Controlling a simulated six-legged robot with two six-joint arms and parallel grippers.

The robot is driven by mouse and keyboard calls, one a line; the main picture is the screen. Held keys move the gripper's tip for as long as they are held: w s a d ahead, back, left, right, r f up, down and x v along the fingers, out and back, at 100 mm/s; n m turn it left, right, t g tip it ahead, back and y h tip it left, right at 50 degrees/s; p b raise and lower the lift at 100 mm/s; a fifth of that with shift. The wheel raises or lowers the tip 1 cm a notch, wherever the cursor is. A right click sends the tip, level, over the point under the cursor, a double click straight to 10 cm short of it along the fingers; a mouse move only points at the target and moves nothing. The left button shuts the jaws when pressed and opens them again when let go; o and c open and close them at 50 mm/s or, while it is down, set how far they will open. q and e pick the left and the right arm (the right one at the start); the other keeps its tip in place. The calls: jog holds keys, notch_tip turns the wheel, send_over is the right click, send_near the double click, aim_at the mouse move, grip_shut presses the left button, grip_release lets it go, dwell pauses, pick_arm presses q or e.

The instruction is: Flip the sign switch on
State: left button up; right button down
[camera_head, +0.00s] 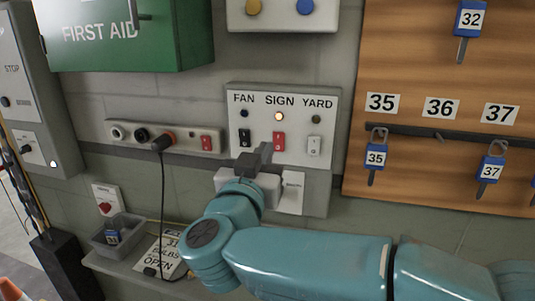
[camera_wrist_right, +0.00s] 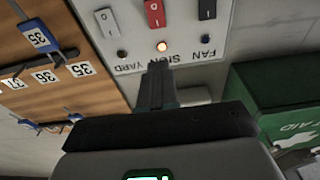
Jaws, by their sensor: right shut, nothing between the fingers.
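The pale switch panel (camera_head: 236,192) carries three rocker switches under the words FAN, SIGN and YARD. The red SIGN switch (camera_head: 279,141) is in the middle, and its lamp (camera_head: 279,116) glows warm orange. The black FAN switch (camera_head: 244,137) and white YARD switch (camera_head: 313,146) have dark lamps. My right gripper (camera_head: 264,149) is shut and empty, just below left of the SIGN switch. In the upside-down wrist view the gripper (camera_wrist_right: 157,66) points at the panel; the red switch (camera_wrist_right: 154,13) and lit lamp (camera_wrist_right: 162,46) are beyond its tips. Contact is not visible. My left gripper is not in view.
A power strip (camera_head: 185,138) with a plugged-in black cord is left of the panel. A green first-aid box (camera_head: 120,35) hangs upper left. A wooden key board (camera_head: 420,185) with blue tags is at right. A shelf with a grey bin (camera_head: 117,232) lies below.

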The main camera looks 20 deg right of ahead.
jog(key=s+a, duration=0.2)
jog(key=s, duration=0.2)
jog(key=shift+s+a+r+b, duration=0.1)
jog(key=shift+a+r+b, duration=0.25)
jog(key=shift+a, duration=0.05)
jog(key=shift+a, duration=0.1)
jog(key=w+a+f+n+g+y, duration=0.1)
jog(key=w+f+n+y, duration=0.15)
jog(key=f, duration=0.85)
jog(key=w+f+n+y, duration=0.2)
jog(key=w+f+y, duration=0.2)
jog(key=f, duration=0.7)
jog(key=w+a+f+n+g+y, duration=0.1)
jog(key=w+f+n+y, duration=0.2)
jog(key=f, duration=0.8)
jog(key=s+d+f+g+y, duration=0.15)
jog(key=s+f+g, duration=0.35)
jog(key=f, duration=0.7)
jog(key=s+f+m+g+y, duration=0.1)
jog(key=s+f+g, duration=0.3)
jog(key=s+f, duration=0.4)
jog(key=s+f+m+g+y, duration=0.1)
jog(key=s+f+g+y, duration=0.2)
jog(key=s+f, duration=0.6)
jog(key=s+g, duration=0.1)
jog(key=s, duration=0.7)
jog(key=shift+s+m+g, duration=0.15)
jog(key=shift+m+g, duration=0.2)
jog(key=shift+g, duration=0.05)
